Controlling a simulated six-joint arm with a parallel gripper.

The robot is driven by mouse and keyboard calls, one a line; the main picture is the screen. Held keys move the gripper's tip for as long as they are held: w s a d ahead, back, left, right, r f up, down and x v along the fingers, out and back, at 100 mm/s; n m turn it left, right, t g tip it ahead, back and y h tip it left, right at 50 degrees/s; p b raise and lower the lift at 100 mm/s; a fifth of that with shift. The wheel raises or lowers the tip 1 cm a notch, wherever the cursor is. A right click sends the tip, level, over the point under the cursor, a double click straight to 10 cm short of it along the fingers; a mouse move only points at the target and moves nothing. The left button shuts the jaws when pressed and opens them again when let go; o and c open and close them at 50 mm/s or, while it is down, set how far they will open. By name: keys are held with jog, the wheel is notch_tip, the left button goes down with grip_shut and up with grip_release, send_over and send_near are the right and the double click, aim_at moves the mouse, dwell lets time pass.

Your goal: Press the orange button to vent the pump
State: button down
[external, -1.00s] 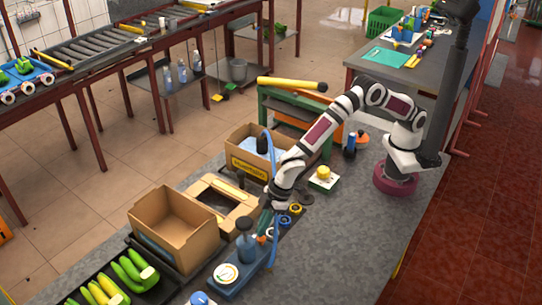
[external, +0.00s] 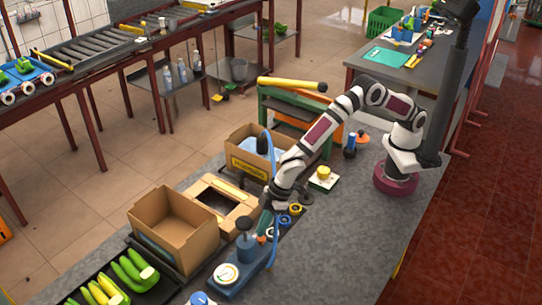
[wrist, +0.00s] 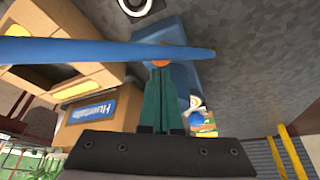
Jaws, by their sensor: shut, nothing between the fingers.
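The blue pump (external: 240,276) stands on the grey bench near the front, with a round white gauge (external: 226,273) and a dark knob on top of its column. Its orange button (external: 261,239) is small and sits just below my gripper (external: 265,224). In the wrist view the green fingers of my gripper (wrist: 160,72) are shut with nothing between them. Their tips lie right at the orange button (wrist: 161,63) and partly cover it. I cannot tell whether they touch it. A blue hose (wrist: 100,51) crosses close in front of the camera, over the pump.
Black-ringed parts (external: 295,209) and a yellow-topped button box (external: 323,178) lie nearby. The bench to the right is clear.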

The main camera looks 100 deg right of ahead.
jog(key=shift+f, duration=1.1)
dwell(0.8)
jog(key=shift+r, duration=0.15)
notch_tip(320, 180, up, 8)
dwell(0.7)
jog(key=s+d+r+m+g, duration=0.1)
jog(key=s+d+r+m, duration=0.1)
jog(key=s+d+r, duration=0.45)
jog(key=s+d+r+m+g, duration=0.1)
jog(key=s+d+r+m, duration=0.15)
jog(key=s+d, duration=0.65)
jog(key=s+d+m+g, duration=0.1)
jog(key=s+d+m, duration=0.1)
jog(key=s, duration=1)
jog(key=s+d+f+m+g, duration=0.1)
jog(key=s+m, duration=0.1)
jog(key=s, duration=1.1)
jog(key=shift+d+f+g+y, duration=0.2)
jog(key=shift+d+g+y, duration=0.1)
jog(key=shift+d, duration=0.1)
